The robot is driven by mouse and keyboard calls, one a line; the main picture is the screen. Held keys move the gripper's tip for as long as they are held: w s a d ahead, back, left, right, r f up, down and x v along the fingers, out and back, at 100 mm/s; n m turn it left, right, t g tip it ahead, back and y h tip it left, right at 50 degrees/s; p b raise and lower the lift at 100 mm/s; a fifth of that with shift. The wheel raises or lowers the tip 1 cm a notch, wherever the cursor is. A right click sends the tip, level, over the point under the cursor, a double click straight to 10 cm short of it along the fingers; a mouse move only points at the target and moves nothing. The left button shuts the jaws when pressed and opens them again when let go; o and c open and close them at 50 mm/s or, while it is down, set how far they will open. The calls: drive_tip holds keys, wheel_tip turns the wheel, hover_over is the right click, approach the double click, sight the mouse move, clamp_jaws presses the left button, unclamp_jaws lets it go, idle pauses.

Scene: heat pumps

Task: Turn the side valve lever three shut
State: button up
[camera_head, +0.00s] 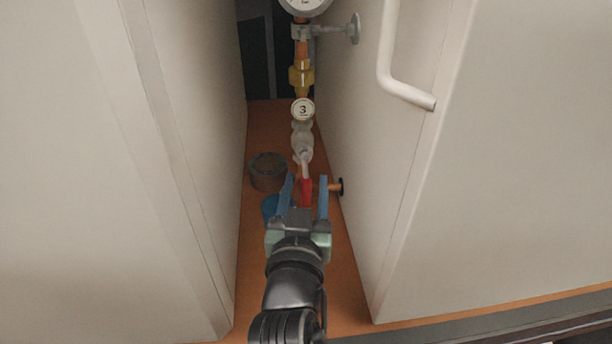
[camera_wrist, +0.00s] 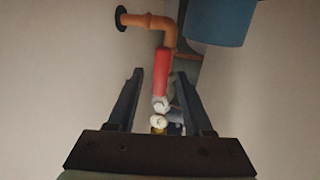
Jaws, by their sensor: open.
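The side valve has a red lever (camera_head: 306,190) on a vertical pipe, below a round white tag marked 3 (camera_head: 303,109). In the wrist view the red lever (camera_wrist: 163,74) lies in line with the pipe, its pale pivot end between my fingers. My gripper (camera_head: 306,180) is open, with blue fingers on either side of the lever in the head view. In the wrist view my gripper (camera_wrist: 159,72) also shows a gap on both sides of the lever. I cannot tell how deep the fingers reach around it.
White cabinets (camera_head: 190,150) and (camera_head: 385,170) stand close on both sides. A dark round container (camera_head: 267,171) and a blue one (camera_wrist: 221,20) are near the gripper. A copper pipe (camera_wrist: 150,20) enters the cabinet wall.

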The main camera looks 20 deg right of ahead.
drive_tip(key=shift+w+d, duration=0.15)
drive_tip(key=shift+w, duration=0.1)
clamp_jaws()
idle(1.4)
